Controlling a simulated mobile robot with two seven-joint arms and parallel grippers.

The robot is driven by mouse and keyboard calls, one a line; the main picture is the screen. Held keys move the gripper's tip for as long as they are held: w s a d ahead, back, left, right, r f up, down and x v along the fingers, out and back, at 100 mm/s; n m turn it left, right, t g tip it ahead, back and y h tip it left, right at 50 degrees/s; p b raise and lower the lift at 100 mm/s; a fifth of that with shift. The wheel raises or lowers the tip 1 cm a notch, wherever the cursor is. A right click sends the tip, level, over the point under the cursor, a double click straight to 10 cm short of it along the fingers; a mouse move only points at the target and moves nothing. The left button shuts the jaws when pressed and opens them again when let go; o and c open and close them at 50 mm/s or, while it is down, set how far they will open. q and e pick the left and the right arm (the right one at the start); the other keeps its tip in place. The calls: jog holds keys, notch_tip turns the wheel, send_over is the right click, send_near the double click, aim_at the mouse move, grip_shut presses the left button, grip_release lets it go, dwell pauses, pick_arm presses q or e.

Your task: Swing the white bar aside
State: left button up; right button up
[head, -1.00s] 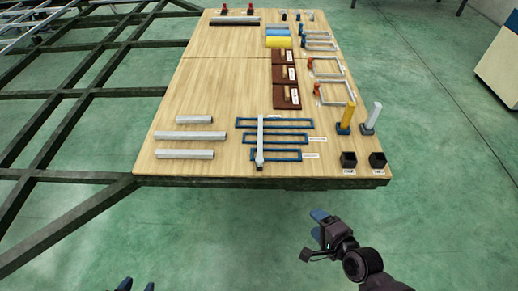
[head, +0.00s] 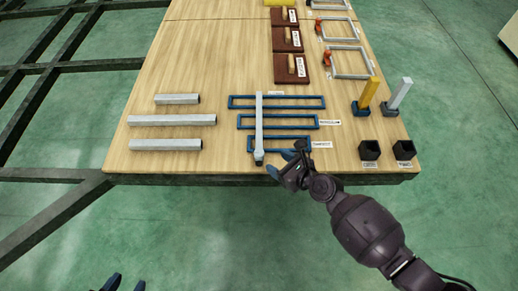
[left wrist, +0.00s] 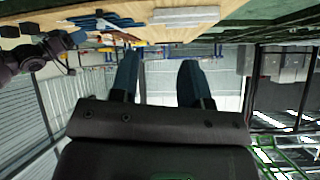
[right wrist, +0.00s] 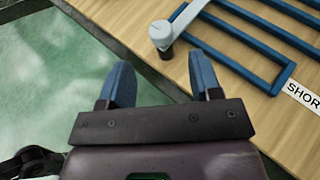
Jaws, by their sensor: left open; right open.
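The white bar (head: 259,125) lies across the blue rectangular frames (head: 277,102) on the wooden table, running from back to front. Its near end is a rounded hub close to the table's front edge. In the right wrist view the white bar (right wrist: 177,25) ends in this hub, with a dark part below it. My right gripper (head: 284,170) is open and empty at the front edge, just right of the hub and apart from it in the right wrist view. My left gripper (head: 124,284) is open and empty, low in front of the table at the left.
Several grey tubes (head: 172,120) lie left of the bar. Two black cups (head: 369,150) and yellow and white posts (head: 367,95) stand at the right. Brown blocks (head: 290,68) with handles lie farther back. The table between the tubes and the bar is clear.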

aim_at(260, 153)
jog(key=x, duration=0.2)
jog(key=b+x, duration=0.1)
jog(key=x, duration=0.2)
jog(key=b+x, duration=0.1)
jog(key=x, duration=0.1)
jog(key=shift+a+f, duration=0.2)
jog(key=shift+f, duration=0.2)
jog(key=shift+w+a+f+b, duration=0.15)
jog(key=shift+w+a+b, duration=0.2)
jog(key=shift+w+a, duration=0.25)
jog(key=shift+w+d, duration=0.1)
jog(key=shift+c, duration=0.3)
grip_shut()
